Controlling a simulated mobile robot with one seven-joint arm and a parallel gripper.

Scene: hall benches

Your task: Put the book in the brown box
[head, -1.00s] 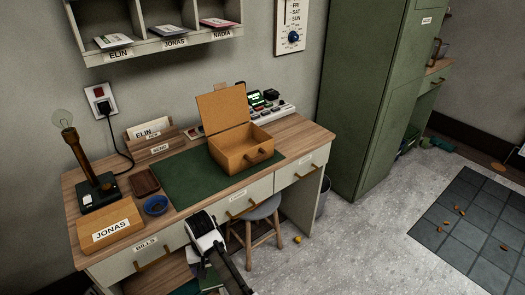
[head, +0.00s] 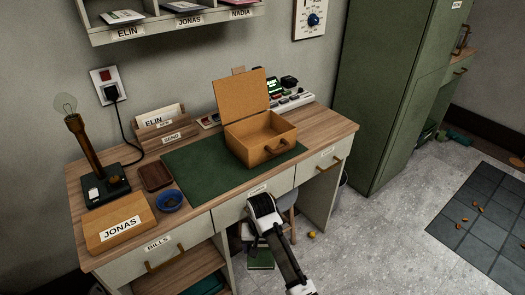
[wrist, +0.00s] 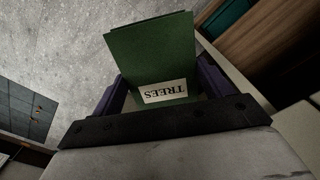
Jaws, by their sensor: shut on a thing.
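A wooden box labelled JONAS (head: 120,222) sits closed at the desk's front left.
A lamp (head: 92,165), a blue bowl (head: 169,200), a brown tray (head: 155,177) and a letter holder (head: 165,130) stand on the desk (head: 322,128). A stool is partly hidden behind my arm. Green mat (head: 205,178) left of the brown box is clear.

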